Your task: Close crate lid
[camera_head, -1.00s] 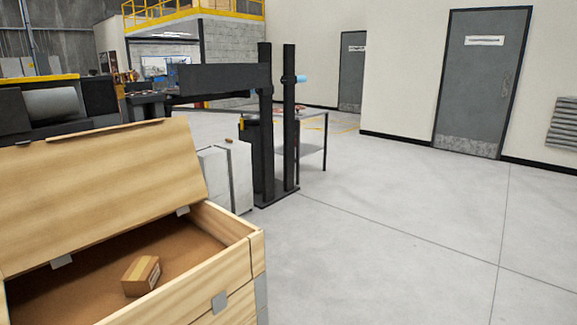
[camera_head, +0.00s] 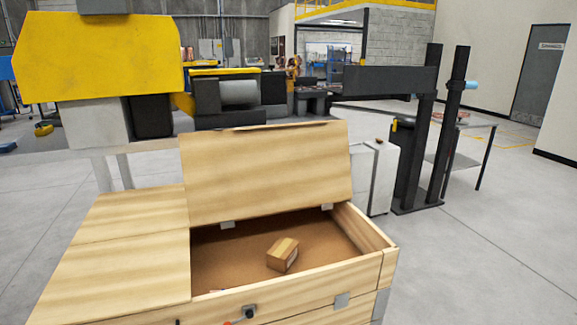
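A wooden crate (camera_head: 386,262) stands in front of me at the lower middle. Its hinged lid (camera_head: 265,172) is raised and leans back on two metal hinges at the crate's rear edge. The opening is on the right side of the crate top; the left part of the top (camera_head: 122,245) is covered by flat wooden panels. A small cardboard box (camera_head: 283,254) lies inside on the brown floor. Neither of my grippers shows in the view.
A large yellow and grey machine (camera_head: 98,60) stands behind the crate at left. White cabinets (camera_head: 375,178) and a black post frame (camera_head: 445,130) with a table stand behind it at right. Grey floor is clear right of the crate.

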